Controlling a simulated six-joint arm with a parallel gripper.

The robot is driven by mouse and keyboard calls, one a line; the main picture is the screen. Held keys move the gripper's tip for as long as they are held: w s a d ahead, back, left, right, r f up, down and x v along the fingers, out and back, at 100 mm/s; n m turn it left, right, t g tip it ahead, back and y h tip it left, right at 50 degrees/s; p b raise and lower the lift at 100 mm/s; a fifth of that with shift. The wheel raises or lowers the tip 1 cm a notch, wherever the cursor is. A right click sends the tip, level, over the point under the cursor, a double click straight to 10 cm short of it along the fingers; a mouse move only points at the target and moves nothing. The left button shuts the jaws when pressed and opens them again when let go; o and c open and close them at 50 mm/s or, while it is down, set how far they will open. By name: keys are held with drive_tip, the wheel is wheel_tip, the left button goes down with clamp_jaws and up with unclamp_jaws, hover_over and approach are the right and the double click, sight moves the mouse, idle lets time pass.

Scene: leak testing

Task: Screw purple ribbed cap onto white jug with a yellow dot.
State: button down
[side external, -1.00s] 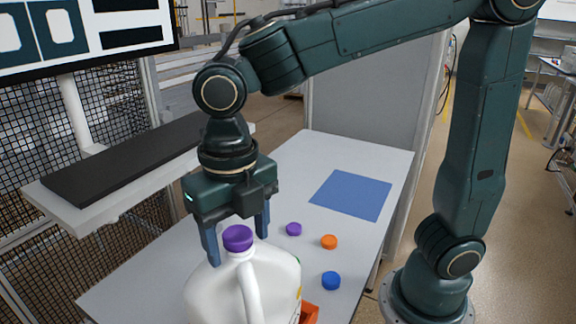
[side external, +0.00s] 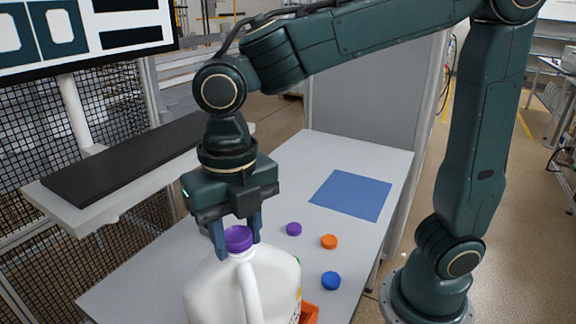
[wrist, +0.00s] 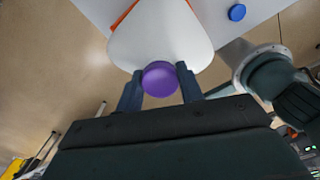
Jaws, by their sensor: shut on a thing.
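The white jug (side external: 222,292) stands upright at the table's near end, its handle facing the side camera. A purple cap (side external: 238,239) sits on its neck; it also shows in the wrist view (wrist: 160,79). My gripper (side external: 238,246) points down over the jug, with one blue finger on each side of this cap, shut on it. In the wrist view my gripper (wrist: 160,88) has the cap between its fingertips, against the white jug (wrist: 160,40). A yellow dot cannot be clearly made out. Ribs on the cap are too small to tell.
Loose on the table (side external: 310,160) lie another purple cap (side external: 294,229), an orange cap (side external: 329,242) and a blue cap (side external: 331,281). An orange object (side external: 310,313) is partly hidden beside the jug. A flat blue square (side external: 350,195) lies farther back.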

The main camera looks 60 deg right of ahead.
drive_tip(key=m, duration=0.4)
drive_tip(key=shift+s+f+m, duration=0.15)
drive_tip(key=shift+f+m, duration=0.1)
drive_tip(key=shift+m, duration=0.05)
drive_tip(key=m, duration=0.3)
drive_tip(key=shift+m, duration=0.4)
drive_tip(key=shift+d+m, duration=0.1)
drive_tip(key=shift+m, duration=0.9)
drive_tip(key=shift+m, duration=1.2)
drive_tip(key=m, duration=0.4)
drive_tip(key=c, duration=0.8)
unclamp_jaws()
drive_tip(key=shift+c, duration=0.2)
